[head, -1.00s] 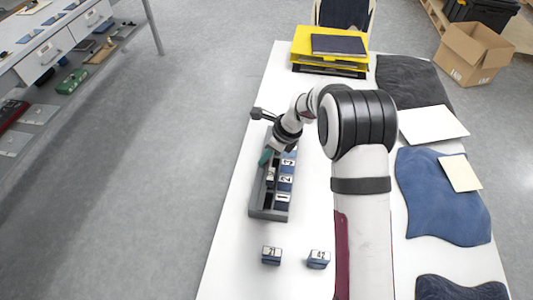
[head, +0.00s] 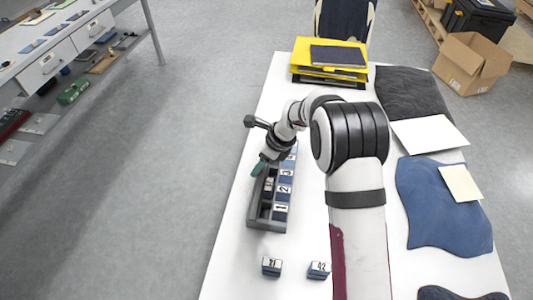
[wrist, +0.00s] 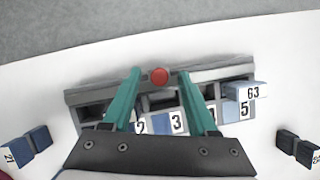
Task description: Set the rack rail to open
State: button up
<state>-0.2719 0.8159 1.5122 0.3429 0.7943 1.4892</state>
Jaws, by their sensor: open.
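The grey rack (head: 266,224) lies on the white table and holds numbered blocks in a row of slots. In the wrist view a grey rail (wrist: 208,75) runs along the rack's far long side, and a round red knob (wrist: 160,77) sits on it. My gripper (wrist: 159,73) has two teal fingers spread apart, with the red knob showing between their tips. I cannot tell whether either finger touches the knob. In the head view my gripper (head: 258,167) is at the rack's left edge, and the knob is not visible there.
A block marked 63 (wrist: 246,90) sits higher at the rack's right end in the wrist view. Loose blocks marked 21 (head: 271,267) and 42 (head: 318,270) stand near the rack. Yellow folders (head: 305,62) lie at the table's far end. Blue cloth (head: 430,215) lies right.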

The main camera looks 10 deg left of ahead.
jog(key=v, duration=1.5)
jog(key=shift+d, duration=0.15)
jog(key=s+d+r+n, duration=0.2)
jog(key=s+d+n, duration=0.1)
jog(key=s, duration=0.4)
jog(key=s+d+r+n+h, duration=0.1)
jog(key=s+d+n, duration=0.25)
jog(key=s, duration=0.35)
jog(key=s+d+r+n, duration=0.2)
jog(key=s+n, duration=0.1)
jog(key=s, duration=0.4)
jog(key=s+d+f+n, duration=0.1)
jog(key=s+n, duration=0.2)
jog(key=s, duration=0.2)
jog(key=s+d+f+n+g+h, duration=0.1)
jog(key=s+d+f+n, duration=0.1)
jog(key=s, duration=0.4)
jog(key=shift+s+f+n, duration=0.25)
jog(key=shift+f+n, duration=0.05)
jog(key=shift+n, duration=0.15)
jog(key=shift+d, duration=0.1)
